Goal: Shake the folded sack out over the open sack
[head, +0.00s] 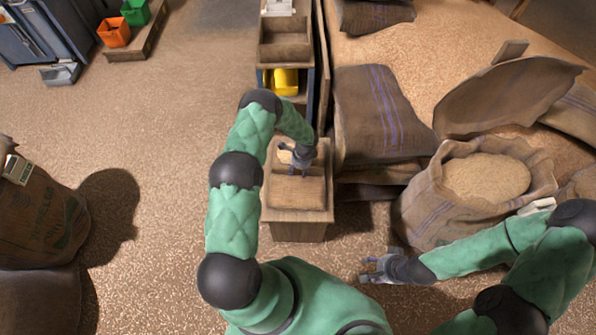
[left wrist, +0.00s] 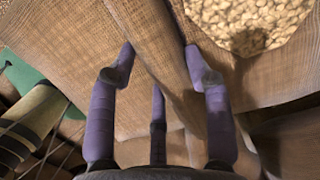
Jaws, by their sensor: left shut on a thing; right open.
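The folded sack (head: 297,193), brown burlap, lies on a wooden stand in the middle of the head view. My left gripper (head: 290,158) is at its far edge. In the left wrist view its purple fingers (left wrist: 158,70) are shut on a raised fold of the sack cloth (left wrist: 110,40). The open sack (head: 425,205) stands upright at the right, its mouth wide and full of pale grain (head: 487,178). My right gripper (head: 375,268) is open and empty, low in front of the open sack and apart from it.
Pale grain (left wrist: 245,20) shows beside the cloth in the left wrist view. Stacked full sacks (head: 380,115) lie between stand and open sack. A printed sack (head: 40,220) stands far left.

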